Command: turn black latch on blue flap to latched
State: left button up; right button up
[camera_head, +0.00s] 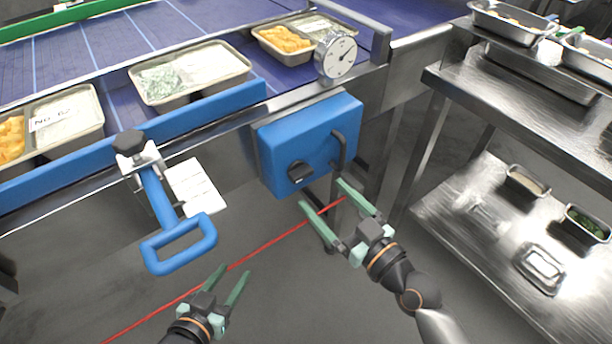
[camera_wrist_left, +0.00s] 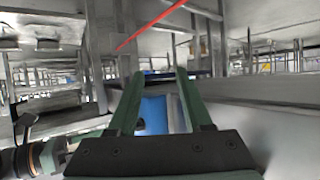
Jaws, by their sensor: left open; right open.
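The blue flap (camera_head: 275,150) is a panel on the side of the conveyor, in the middle of the head view. The black latch (camera_head: 299,172) sits on its lower part, and a black bar handle (camera_head: 341,150) is at its right edge. My right gripper (camera_head: 322,194) is open and empty just below the flap, apart from the latch as far as I can tell. My left gripper (camera_head: 234,272) is open and empty, lower left. In the left wrist view its fingers (camera_wrist_left: 160,73) are spread, with a blue surface between them that I cannot identify.
A blue loop handle (camera_head: 180,243) on a clamp with a black knob hangs left of the flap, beside a white paper (camera_head: 195,187). A round dial (camera_head: 335,57) stands above. A red line (camera_head: 270,243) crosses near both grippers. A steel shelf (camera_head: 450,213) stands right.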

aim_at(305, 176)
jog(key=x, duration=0.6)
jog(key=shift+w+a, duration=0.1)
jog(key=shift+w, duration=0.1)
pick_arm(q)
jog(key=shift+w+r+t, duration=0.2)
jog(key=shift+w+r, duration=0.1)
jog(key=shift+r, duration=0.25)
jog(key=shift+w+r+t, duration=0.2)
jog(key=shift+w+r, duration=0.05)
jog(key=shift+r, duration=0.25)
pick_arm(e)
jog(key=shift+w+a, duration=0.2)
jog(key=c, duration=1.4)
jog(key=shift+o, duration=0.2)
pick_arm(q)
jog(key=shift+f, duration=0.1)
